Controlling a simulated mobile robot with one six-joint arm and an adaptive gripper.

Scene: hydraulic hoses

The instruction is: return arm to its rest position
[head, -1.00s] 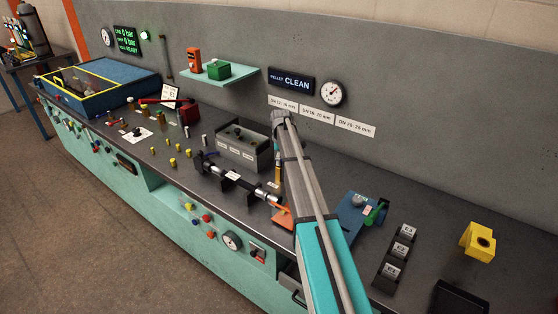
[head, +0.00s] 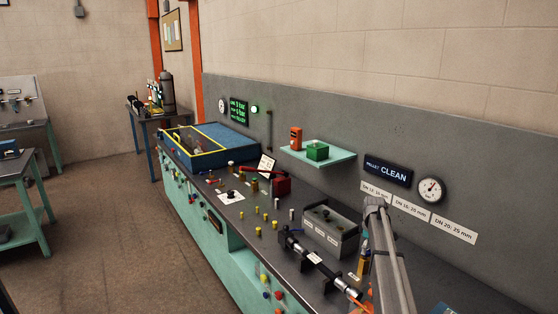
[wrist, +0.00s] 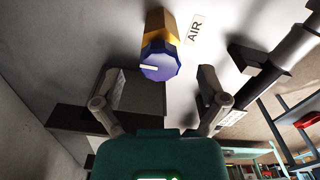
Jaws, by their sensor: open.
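My arm (head: 388,255) rises at the lower right of the head view, in front of the bench. My gripper (wrist: 158,74) shows in the wrist view with its two fingers spread apart and nothing between them. Its end cannot be made out in the head view. Beyond the fingertips in the wrist view is a blue knob (wrist: 160,66) with a white mark on a brass body, beside an AIR label (wrist: 195,30). The knob looks apart from both fingers.
A grey bin (head: 330,231) and a black cylinder fixture (head: 308,254) sit close to my arm. A shelf (head: 335,157) with an orange and a green box juts from the back panel. Small brass fittings and a blue, yellow-edged case (head: 232,141) lie farther left.

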